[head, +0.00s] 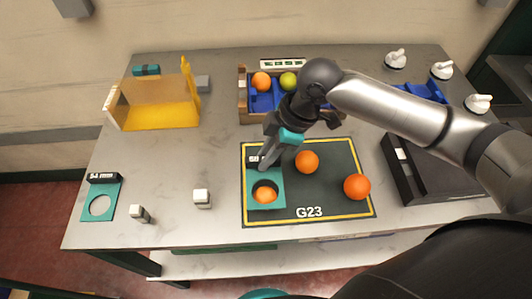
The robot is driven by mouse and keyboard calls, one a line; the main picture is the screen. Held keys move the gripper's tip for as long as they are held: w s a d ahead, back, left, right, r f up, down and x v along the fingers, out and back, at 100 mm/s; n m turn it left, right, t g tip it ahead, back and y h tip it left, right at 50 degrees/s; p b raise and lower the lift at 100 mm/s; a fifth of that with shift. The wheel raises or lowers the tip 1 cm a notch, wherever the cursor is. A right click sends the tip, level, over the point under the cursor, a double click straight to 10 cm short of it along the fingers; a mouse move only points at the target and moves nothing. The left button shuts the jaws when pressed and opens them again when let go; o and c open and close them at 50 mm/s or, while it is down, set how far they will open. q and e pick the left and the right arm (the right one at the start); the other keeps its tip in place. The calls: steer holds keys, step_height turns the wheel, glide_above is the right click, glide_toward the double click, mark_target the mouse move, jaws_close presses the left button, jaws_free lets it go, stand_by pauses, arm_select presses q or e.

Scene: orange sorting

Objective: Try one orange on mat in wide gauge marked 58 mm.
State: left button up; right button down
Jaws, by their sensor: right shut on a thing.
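The teal wide gauge (279,196) with a black label block (252,160) lies over the left part of the dark mat (330,200) marked G23. The label is partly covered and reads like 58. An orange (264,195) shows through its round hole; I cannot tell how far it passes through. My right gripper (265,164) is shut on the gauge at its label end. Two more oranges lie on the mat, one in the middle (307,161) and one at the right (357,187). My left gripper is out of view.
Another teal gauge (83,211) marked 54 lies at the front left. Two small pale blocks (202,196) stand left of the mat. A yellow tray (165,115) is back left. A wooden crate (243,95) with blue lining and fruit stands behind; a black box (400,170) is right.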

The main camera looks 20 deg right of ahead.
steer(key=shift+f+b, duration=1.05)
steer(key=shift+f, duration=1.55)
steer(key=shift+r, duration=0.1)
stand_by(1.0)
steer(key=shift+r+p, duration=3.75)
steer(key=shift+p, duration=0.85)
